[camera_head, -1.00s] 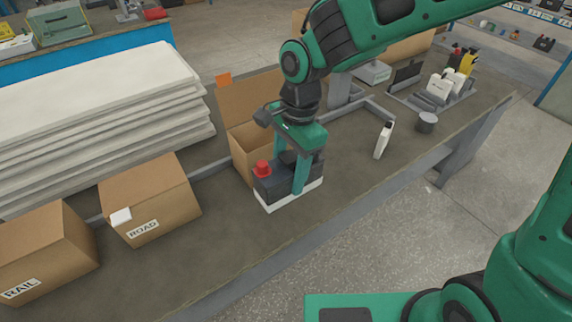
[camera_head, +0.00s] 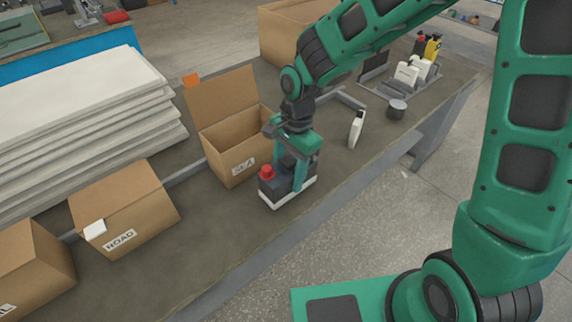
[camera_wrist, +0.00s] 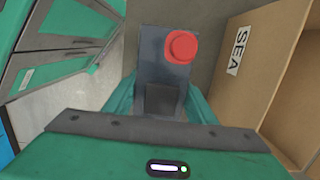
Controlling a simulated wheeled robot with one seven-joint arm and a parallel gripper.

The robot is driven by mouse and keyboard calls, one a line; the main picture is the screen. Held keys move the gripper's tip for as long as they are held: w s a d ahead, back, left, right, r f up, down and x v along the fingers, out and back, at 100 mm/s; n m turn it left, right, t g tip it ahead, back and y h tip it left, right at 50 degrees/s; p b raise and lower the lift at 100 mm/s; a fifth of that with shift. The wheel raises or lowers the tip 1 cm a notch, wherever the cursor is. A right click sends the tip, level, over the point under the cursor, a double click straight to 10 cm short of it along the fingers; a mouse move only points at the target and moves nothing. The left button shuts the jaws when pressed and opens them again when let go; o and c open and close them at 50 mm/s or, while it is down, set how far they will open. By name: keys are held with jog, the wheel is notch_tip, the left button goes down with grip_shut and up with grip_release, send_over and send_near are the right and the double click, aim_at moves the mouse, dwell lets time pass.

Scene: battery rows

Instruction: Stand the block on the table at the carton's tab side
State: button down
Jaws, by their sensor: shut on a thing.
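The block (camera_head: 270,188) is dark grey with a red cap (camera_head: 266,171) and a white base. My gripper (camera_head: 298,180) is shut on it from above and holds it upright, just in front and to the right of the open carton marked SEA (camera_head: 226,156). Block and carton look apart. I cannot tell whether the base touches the table (camera_head: 215,225). An orange tab (camera_head: 191,80) shows at the top left corner of the carton's raised flap. In the wrist view the block (camera_wrist: 150,55) is between my fingers, with the carton (camera_wrist: 262,75) to the right.
A closed ROAD carton (camera_head: 122,208) and another carton (camera_head: 30,265) stand to the left. White sheets (camera_head: 80,120) are stacked behind. A white bottle (camera_head: 356,130) and a grey cylinder (camera_head: 397,109) stand to the right. The table is clear between the block and the ROAD carton.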

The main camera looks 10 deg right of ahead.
jog(key=shift+f, duration=0.4)
jog(key=shift+f, duration=0.1)
jog(key=c, duration=0.8)
grip_release()
jog(key=r, duration=0.4)
jog(key=d+r, duration=0.1)
jog(key=r, duration=0.7)
jog(key=shift+w+d, duration=0.15)
jog(key=shift+w, duration=0.25)
